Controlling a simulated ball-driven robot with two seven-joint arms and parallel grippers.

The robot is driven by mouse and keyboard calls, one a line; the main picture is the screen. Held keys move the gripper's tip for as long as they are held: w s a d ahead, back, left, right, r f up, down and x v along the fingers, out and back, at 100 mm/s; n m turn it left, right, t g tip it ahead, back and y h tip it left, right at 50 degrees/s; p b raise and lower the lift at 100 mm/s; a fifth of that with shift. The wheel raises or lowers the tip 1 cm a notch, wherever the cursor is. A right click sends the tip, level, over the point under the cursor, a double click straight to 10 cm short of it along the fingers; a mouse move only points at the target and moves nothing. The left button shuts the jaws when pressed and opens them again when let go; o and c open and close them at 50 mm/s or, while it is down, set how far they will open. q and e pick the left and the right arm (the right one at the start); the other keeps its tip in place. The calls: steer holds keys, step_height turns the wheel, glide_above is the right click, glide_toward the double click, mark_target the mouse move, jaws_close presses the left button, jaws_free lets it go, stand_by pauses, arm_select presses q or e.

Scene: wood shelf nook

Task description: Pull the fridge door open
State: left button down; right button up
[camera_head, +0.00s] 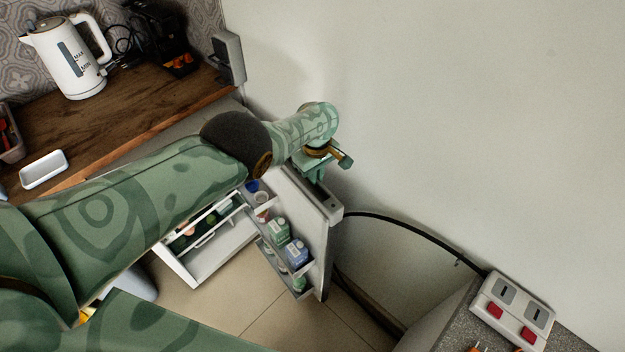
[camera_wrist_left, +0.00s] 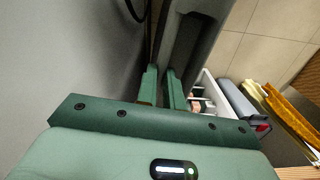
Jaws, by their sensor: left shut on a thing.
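The fridge door (camera_head: 312,206) stands open, swung out from the fridge under the counter. Its inner side faces left and carries racks with cartons and jars. Part of the fridge interior (camera_head: 222,252), with a white drawer or shelf, shows below my left arm. My left gripper (camera_head: 316,174) is at the top of the door, near its upper edge, and is shut on the door. In the left wrist view its two fingers (camera_wrist_left: 161,88) point toward a dark strip beside the door; the exact contact is hard to see. My right gripper is not in view.
A pale wall stands close behind the door. A black cable (camera_head: 400,223) runs along it to a socket block (camera_head: 515,308) on a grey counter (camera_head: 450,325) at lower right. A kettle (camera_head: 70,58) and a white dish (camera_head: 44,169) stand on the wooden counter (camera_head: 130,108). Tiled floor is clear below.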

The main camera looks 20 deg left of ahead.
arm_select(q)
steer(key=shift+s+d+f, duration=0.1)
steer(key=shift+d+f, duration=0.05)
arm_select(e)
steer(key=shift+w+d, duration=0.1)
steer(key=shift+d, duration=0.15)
arm_select(q)
steer(key=c, duration=1.5)
jaws_free()
